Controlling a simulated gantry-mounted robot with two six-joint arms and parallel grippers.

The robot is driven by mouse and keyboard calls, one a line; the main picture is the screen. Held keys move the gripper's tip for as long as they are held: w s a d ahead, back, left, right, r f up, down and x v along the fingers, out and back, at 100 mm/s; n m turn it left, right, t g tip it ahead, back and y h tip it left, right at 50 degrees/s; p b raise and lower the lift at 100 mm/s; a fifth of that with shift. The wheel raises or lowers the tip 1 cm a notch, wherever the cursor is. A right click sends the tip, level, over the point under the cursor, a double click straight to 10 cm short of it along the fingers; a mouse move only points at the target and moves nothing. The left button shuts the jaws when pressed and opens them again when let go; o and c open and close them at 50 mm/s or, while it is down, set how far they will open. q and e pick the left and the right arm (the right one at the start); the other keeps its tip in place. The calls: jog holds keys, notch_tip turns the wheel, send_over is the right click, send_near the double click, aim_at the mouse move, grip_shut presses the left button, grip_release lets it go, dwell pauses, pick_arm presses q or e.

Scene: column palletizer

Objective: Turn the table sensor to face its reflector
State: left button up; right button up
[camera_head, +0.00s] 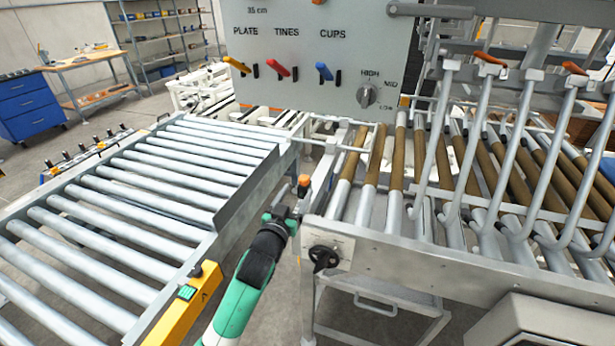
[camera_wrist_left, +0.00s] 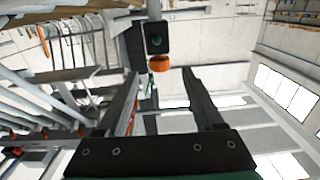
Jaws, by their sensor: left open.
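A black box with a dark green round lens, which looks like the table sensor (camera_wrist_left: 155,38), is ahead of my left gripper in the left wrist view. An orange round piece (camera_wrist_left: 159,63) sits just below the box, in line with the gap between the fingers. In the head view an orange piece (camera_head: 304,181) shows at the roller table's near corner, right at the tip of my left gripper (camera_head: 298,203). The left gripper's two black fingers (camera_wrist_left: 161,84) are apart with nothing clearly between them. I cannot pick out the reflector. My right gripper is not in view.
A roller conveyor (camera_head: 215,222) lies left of my left arm. The roller table's metal front rail (camera_head: 430,265) with a black handwheel (camera_head: 323,258) is close on the right. A grey panel (camera_head: 300,75) with coloured levers stands behind. Curved metal tines (camera_head: 475,150) rise over the rollers.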

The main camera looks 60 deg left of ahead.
pick_arm(q)
jog(key=b+x, duration=0.2)
jog(key=x, duration=0.7)
jog(key=shift+w+a, duration=0.2)
jog(key=shift+w, duration=0.1)
grip_shut()
